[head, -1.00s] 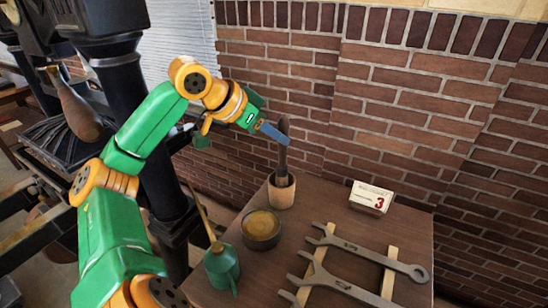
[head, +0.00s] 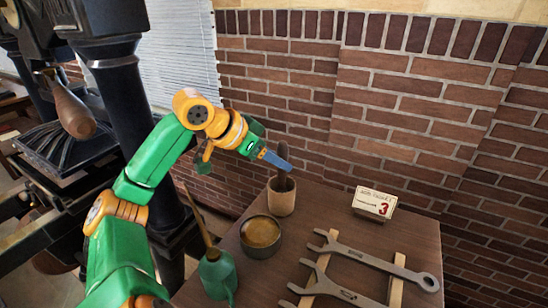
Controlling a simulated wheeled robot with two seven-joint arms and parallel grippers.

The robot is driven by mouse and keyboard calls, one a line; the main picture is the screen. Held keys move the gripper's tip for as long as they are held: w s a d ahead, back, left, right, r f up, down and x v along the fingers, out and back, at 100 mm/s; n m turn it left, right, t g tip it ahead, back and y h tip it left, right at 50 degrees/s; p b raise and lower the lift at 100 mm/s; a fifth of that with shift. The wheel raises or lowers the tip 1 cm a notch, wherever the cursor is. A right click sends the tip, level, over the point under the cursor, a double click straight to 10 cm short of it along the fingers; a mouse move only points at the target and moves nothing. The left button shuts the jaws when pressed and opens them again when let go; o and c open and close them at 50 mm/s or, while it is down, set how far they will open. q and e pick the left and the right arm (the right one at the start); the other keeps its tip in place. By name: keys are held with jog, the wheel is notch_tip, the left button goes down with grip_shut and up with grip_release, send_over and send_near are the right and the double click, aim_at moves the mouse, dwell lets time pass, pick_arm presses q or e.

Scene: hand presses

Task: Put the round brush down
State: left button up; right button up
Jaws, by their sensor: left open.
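The round brush (head: 284,180) is a dark, upright shape standing in a wooden cup (head: 282,202) near the table's back left edge. Its lower end is hidden inside the cup. My left gripper (head: 277,160) reaches in from the left with its blue fingers at the brush, just above the cup's rim. It is open, and its fingers cover part of the brush's upper end. I cannot tell whether a finger still touches the brush. My right gripper does not show.
The wooden table (head: 330,212) also holds a round bowl (head: 261,233), a green oil can (head: 217,276), a small box marked 3 (head: 374,203) and large wrenches (head: 370,262) on wooden strips. A brick wall (head: 400,110) stands behind. A black press (head: 115,90) stands at left.

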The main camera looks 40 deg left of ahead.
pick_arm(q)
jog(key=b+v, duration=0.2)
jog(key=v, duration=1)
jog(key=shift+r, duration=0.1)
